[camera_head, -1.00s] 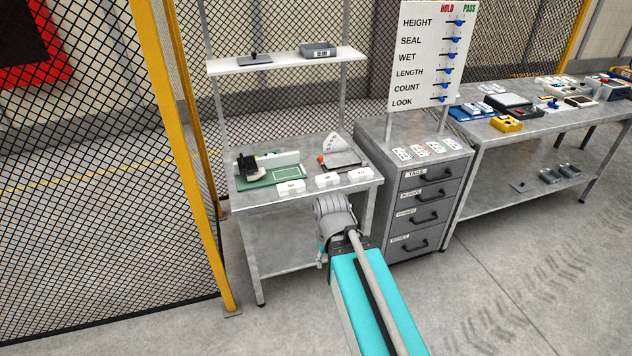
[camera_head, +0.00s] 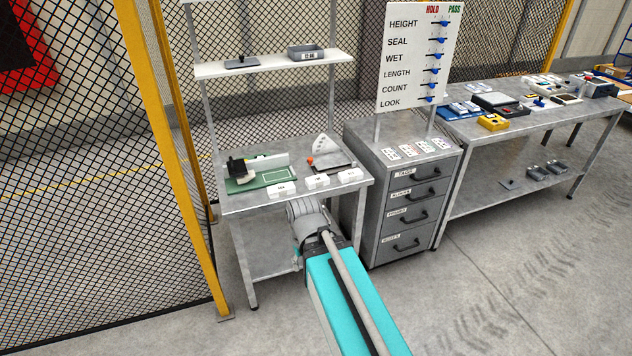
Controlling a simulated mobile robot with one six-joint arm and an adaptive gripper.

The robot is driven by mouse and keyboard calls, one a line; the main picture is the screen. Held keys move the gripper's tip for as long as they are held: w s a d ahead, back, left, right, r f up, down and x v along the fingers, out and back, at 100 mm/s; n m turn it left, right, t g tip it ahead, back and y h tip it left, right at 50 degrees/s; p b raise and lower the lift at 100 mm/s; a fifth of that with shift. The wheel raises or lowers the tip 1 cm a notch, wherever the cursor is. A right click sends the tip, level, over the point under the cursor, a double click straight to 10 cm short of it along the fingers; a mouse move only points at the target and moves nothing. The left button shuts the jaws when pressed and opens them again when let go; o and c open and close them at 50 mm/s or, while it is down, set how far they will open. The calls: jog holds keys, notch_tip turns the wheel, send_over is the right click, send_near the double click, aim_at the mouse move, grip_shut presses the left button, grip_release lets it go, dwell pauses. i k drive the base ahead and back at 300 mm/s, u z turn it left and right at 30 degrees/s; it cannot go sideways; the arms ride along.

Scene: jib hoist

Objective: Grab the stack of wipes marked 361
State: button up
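Three white stacks of wipes lie in a row along the front edge of the small grey table: a left stack (camera_head: 281,190), a middle stack (camera_head: 317,181) and a right stack (camera_head: 349,175). Each has small dark marks on its front, too small to read, so I cannot tell which is 361. My arm reaches up from the bottom of the view toward the table's front edge. Its grey end joint is just in front of and below the stacks. My gripper's fingers are hidden behind the arm.
A green mat (camera_head: 262,179) with a black device lies behind the left stack. The small table (camera_head: 235,201) has a raised shelf (camera_head: 265,64) holding a grey bin (camera_head: 306,53). A drawer cabinet (camera_head: 405,210) stands close on its right. A yellow-posted mesh fence (camera_head: 160,150) is on the left.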

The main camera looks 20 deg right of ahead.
aim_at(317, 180)
jog(key=u, duration=0.05)
jog(key=i, duration=0.95)
jog(key=z, duration=0.05)
